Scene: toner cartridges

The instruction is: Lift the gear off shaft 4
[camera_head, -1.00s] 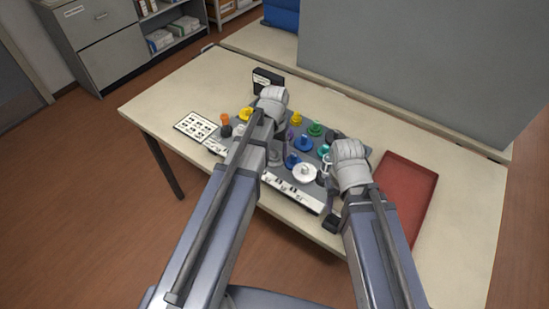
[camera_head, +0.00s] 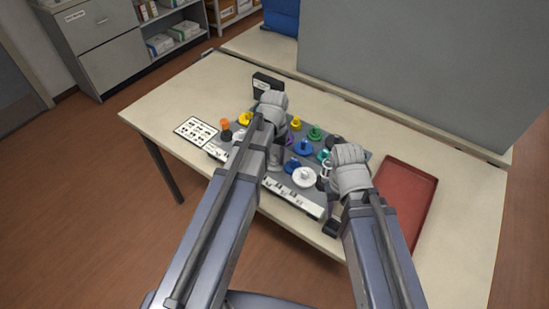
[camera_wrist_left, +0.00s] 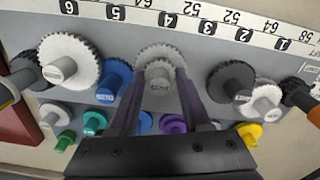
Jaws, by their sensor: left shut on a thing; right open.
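A grey toothed gear (camera_wrist_left: 153,55) with a pale hub sits at the number 4 label (camera_wrist_left: 165,18) in the left wrist view. My left gripper (camera_wrist_left: 159,88) is shut on its hub, one finger on each side. Whether the gear is clear of its shaft cannot be told; the shaft is hidden. In the head view my left gripper (camera_head: 271,104) is over the grey board (camera_head: 318,198), its fingertips mostly hidden. My right gripper (camera_head: 349,170) is open at the board's right end, its fingers hard to make out.
A large white gear (camera_wrist_left: 69,62) and a blue gear (camera_wrist_left: 115,80) stand on one side of the held gear, a dark gear (camera_wrist_left: 230,80) on the other. A red tray (camera_head: 408,192) lies right of the board. A printed card (camera_head: 196,131) lies left. A black box (camera_head: 267,84) stands behind.

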